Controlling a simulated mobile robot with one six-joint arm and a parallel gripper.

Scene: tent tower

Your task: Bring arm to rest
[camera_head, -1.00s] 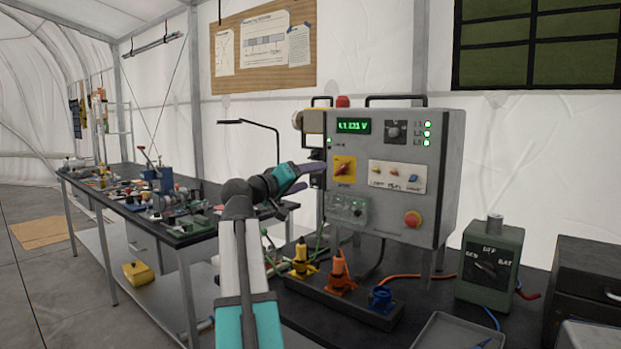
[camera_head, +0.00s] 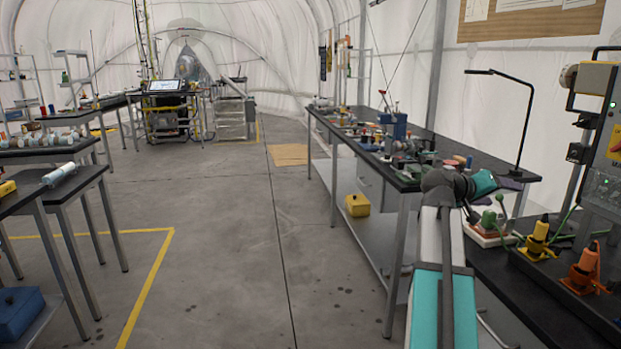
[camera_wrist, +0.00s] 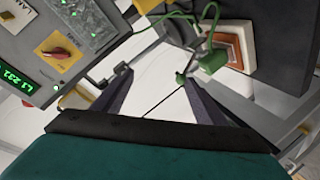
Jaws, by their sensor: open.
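My arm reaches forward at the right of the head view, beside the bench that carries the control panel. My gripper (camera_wrist: 155,82) shows in the wrist view with its two dark fingers spread apart and nothing between them. In the head view the gripper's fingers are mostly hidden behind the teal wrist. The grey control panel (camera_head: 602,190) is cut off at the right edge of the head view. It also shows in the wrist view (camera_wrist: 22,45), left of the fingers, with a green display.
Orange (camera_head: 583,268) and yellow (camera_head: 537,240) connectors stand on the near bench, right of my arm. A long black bench (camera_head: 360,135) with tools and a desk lamp (camera_head: 528,110) lies beyond. A yellow box (camera_head: 358,205) is on its lower shelf. The floor (camera_head: 235,230) to the left is clear.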

